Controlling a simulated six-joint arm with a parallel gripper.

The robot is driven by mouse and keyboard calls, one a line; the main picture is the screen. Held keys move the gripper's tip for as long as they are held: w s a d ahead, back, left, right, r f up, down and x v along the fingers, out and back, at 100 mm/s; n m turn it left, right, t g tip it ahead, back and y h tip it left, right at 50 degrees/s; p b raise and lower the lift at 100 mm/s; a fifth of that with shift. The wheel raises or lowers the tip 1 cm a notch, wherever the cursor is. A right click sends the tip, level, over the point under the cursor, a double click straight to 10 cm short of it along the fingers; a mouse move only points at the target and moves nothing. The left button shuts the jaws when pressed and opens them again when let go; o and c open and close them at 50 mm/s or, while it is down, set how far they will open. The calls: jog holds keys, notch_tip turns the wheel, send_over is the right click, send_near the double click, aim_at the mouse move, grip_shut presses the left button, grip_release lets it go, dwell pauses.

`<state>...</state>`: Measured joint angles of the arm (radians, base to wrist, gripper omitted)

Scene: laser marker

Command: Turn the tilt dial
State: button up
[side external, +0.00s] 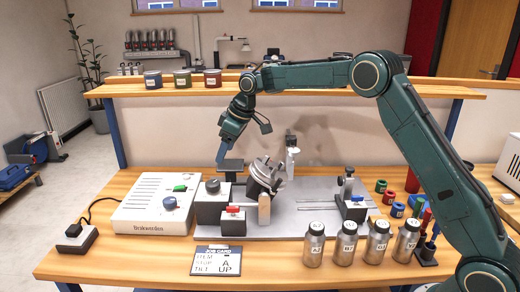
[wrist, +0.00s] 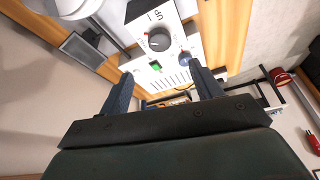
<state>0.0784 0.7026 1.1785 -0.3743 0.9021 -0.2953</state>
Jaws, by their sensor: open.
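A dark round dial (wrist: 159,40) with a pointer mark shows in the wrist view, beside a scale and the letters UP. My gripper (side external: 221,156) hangs above the bench, fingers down, apart from the dial. In the wrist view its two blue fingers (wrist: 161,70) are spread with nothing between them. The job card (side external: 217,260) at the bench front reads UP on its bottom line.
A blue knob (side external: 169,203) and green switch (side external: 180,188) are on the control box. A tilted grey round fixture (side external: 265,174) stands right of the block, and a red switch (side external: 233,210) in front. Several metal bottles (side external: 345,239) line the right front. A shelf (side external: 240,88) runs behind.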

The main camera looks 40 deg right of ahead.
aim_at(213, 183)
jog(key=x, duration=1.2)
jog(key=shift+f, duration=0.25)
jog(key=shift+c, duration=0.5)
jog(key=c, duration=0.9)
jog(key=shift+s+m, duration=0.1)
jog(key=shift+m, duration=0.3)
jog(key=m+h, duration=0.1)
jog(key=m, duration=0.1)
jog(key=m+h, duration=0.1)
jog(key=m, duration=0.2)
jog(key=shift+a, duration=0.25)
jog(key=m+h, duration=0.2)
jog(key=m, duration=0.3)
jog(key=o, duration=1)
